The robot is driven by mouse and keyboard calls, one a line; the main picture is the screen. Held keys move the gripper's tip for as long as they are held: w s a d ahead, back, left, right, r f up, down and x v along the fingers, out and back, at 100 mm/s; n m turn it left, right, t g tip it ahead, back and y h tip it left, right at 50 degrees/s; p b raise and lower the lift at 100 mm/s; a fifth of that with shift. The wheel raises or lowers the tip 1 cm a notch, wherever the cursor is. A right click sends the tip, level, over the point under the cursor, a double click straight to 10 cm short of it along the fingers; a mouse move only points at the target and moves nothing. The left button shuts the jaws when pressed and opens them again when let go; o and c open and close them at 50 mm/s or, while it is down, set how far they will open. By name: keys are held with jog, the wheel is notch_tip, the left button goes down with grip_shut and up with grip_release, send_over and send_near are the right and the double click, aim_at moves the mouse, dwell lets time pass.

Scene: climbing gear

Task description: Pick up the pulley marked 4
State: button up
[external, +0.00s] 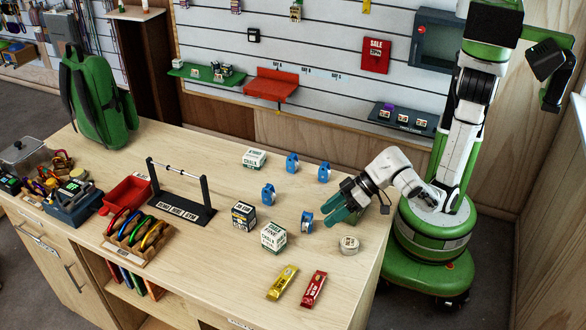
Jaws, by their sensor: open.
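Several small blue pulleys stand on the wooden counter: one at the back (292,163), one at the back right (324,172), one in the middle (268,194) and one at the front (307,222). Their number marks are too small to read, so I cannot tell which is marked 4. My gripper (330,211), with teal fingers, is open, with no object visible in it. It is low over the counter's right side, its fingers pointing left, just right of the front pulley. I cannot tell whether it touches that pulley.
White chalk boxes (274,237) (254,159), a black box (244,215), a tape roll (349,245) and two bars (282,283) (313,289) surround the pulleys. A black stand (182,207), red tray (127,192) and carabiner rack (137,240) are left. Bare counter lies between.

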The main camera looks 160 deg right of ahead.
jog(key=s+d+m+g+p, duration=0.1)
jog(key=s+d+g+p, duration=0.1)
jog(key=s+d, duration=0.35)
jog(key=s+d+m+g+p, duration=0.1)
jog(key=s+d+g, duration=0.1)
jog(key=s, duration=0.6)
jog(key=m+g+y+p, duration=0.2)
jog(key=g+y, duration=0.1)
send_near(324, 171)
jog(key=s, duration=0.2)
jog(key=b+x, duration=0.3)
jog(key=x, duration=0.1)
jog(key=shift+d+f+b, duration=0.25)
jog(key=shift+f+b, duration=0.1)
jog(key=shift+b, duration=0.05)
jog(key=shift+b+x, duration=0.9)
jog(key=shift+b, duration=0.05)
jog(key=shift+w+x, duration=0.15)
jog(key=shift+x, duration=1.1)
jog(key=shift+w+x, duration=0.1)
jog(key=shift+x, duration=1.2)
jog(key=shift+a, duration=0.1)
jog(key=c, duration=1.1)
